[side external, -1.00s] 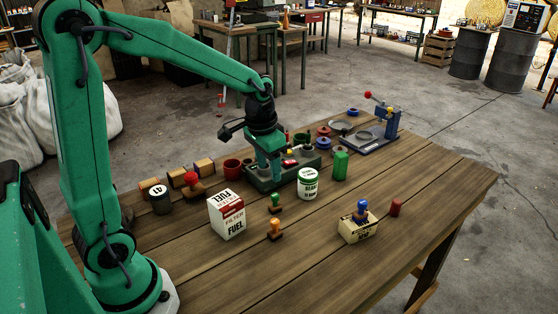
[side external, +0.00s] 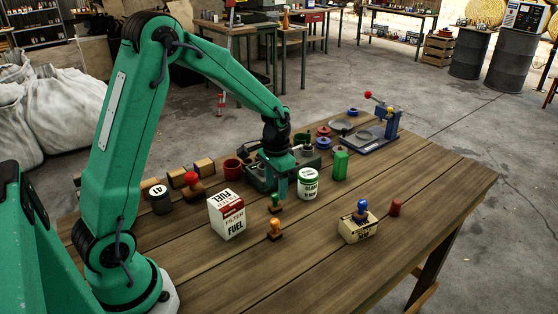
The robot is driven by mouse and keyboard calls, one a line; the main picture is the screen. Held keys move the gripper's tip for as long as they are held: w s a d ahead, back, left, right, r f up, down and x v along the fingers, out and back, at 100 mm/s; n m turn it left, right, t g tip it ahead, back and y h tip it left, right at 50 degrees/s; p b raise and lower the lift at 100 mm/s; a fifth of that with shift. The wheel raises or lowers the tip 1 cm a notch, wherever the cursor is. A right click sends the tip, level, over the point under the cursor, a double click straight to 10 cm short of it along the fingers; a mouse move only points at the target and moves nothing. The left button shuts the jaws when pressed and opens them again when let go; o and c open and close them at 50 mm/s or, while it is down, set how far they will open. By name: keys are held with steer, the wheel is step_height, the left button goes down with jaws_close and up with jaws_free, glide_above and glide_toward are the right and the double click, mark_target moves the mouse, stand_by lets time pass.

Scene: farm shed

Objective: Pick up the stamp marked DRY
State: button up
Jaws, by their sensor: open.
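Several stamps with coloured knob handles stand on the wooden table in the side external view; I cannot read DRY on any of them. A green-handled stamp (side external: 275,203) and an orange-handled stamp (side external: 275,230) are near the middle. A blue-handled stamp (side external: 361,211) sits on a cream box (side external: 358,229) at the right. My gripper (side external: 283,196) is open, pointing down, with its fingers close to the right of the green handle. I cannot tell whether they touch the stamp.
A fuel filter box (side external: 227,215) stands left of the stamps. A green-and-white can (side external: 308,184) is close on my gripper's right. A green bottle (side external: 340,164), a dark tray (side external: 258,178) and a blue-based press (side external: 377,143) are behind.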

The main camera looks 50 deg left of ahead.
mark_target(275, 195)
steer(key=shift+s+a+f, duration=0.1)
steer(key=shift+f, duration=3.1)
steer(key=c, duration=1.1)
steer(key=shift+o, duration=0.2)
steer(key=shift+r, duration=0.15)
steer(key=shift+r, duration=0.45)
step_height(275, 195, up, 3)
steer(key=shift+r, duration=0.15)
steer(key=s+d+r, duration=0.4)
steer(key=d+r, duration=0.2)
steer(key=d, duration=0.5)
steer(key=shift+r, duration=0.3)
